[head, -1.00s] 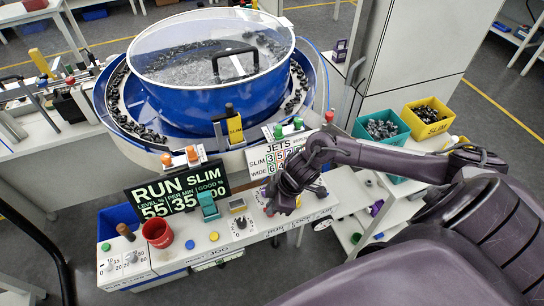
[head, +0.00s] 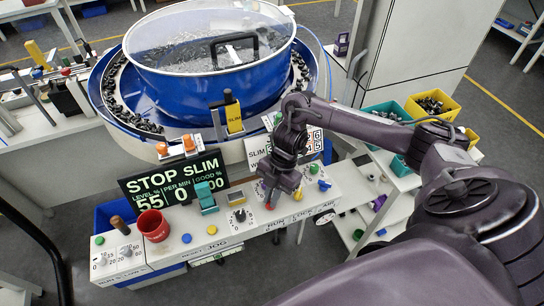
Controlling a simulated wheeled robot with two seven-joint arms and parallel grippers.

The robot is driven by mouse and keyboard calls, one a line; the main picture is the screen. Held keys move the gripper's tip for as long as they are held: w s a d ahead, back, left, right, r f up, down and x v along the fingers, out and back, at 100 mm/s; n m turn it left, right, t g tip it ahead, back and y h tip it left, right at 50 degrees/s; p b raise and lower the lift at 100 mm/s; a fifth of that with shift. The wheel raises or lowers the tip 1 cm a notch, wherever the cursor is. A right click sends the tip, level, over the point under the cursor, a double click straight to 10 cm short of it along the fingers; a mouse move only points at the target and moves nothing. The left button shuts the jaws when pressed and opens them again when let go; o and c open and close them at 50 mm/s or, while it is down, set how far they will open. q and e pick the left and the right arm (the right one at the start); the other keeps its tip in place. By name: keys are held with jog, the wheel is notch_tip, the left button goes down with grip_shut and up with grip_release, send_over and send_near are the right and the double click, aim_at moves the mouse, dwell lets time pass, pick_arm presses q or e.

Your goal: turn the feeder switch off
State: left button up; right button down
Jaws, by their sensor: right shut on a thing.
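The switch's exact angle cannot be seen. The display (head: 172,181) reads STOP SLIM, with 55 for level and 0 per minute. The blue feeder bowl (head: 205,82) with its clear lid stands behind. My left gripper is not in view.
Near the gripper are a black dial (head: 240,216), a teal switch (head: 206,198) and a green knob (head: 314,169). A red cup (head: 153,226) stands on the panel's left. Teal and yellow bins (head: 433,104) of parts stand at right.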

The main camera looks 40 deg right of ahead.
jog(key=shift+w+r+n+g+h+p, duration=0.1)
jog(key=shift+n+g+h+p, duration=0.3)
jog(key=shift+n, duration=0.8)
jog(key=c, duration=1.5)
grip_release()
jog(key=p+v, duration=0.1)
jog(key=v, duration=0.6)
jog(key=shift+w+d+r, duration=0.1)
jog(key=shift+d+r, duration=0.1)
jog(key=shift+r, duration=0.05)
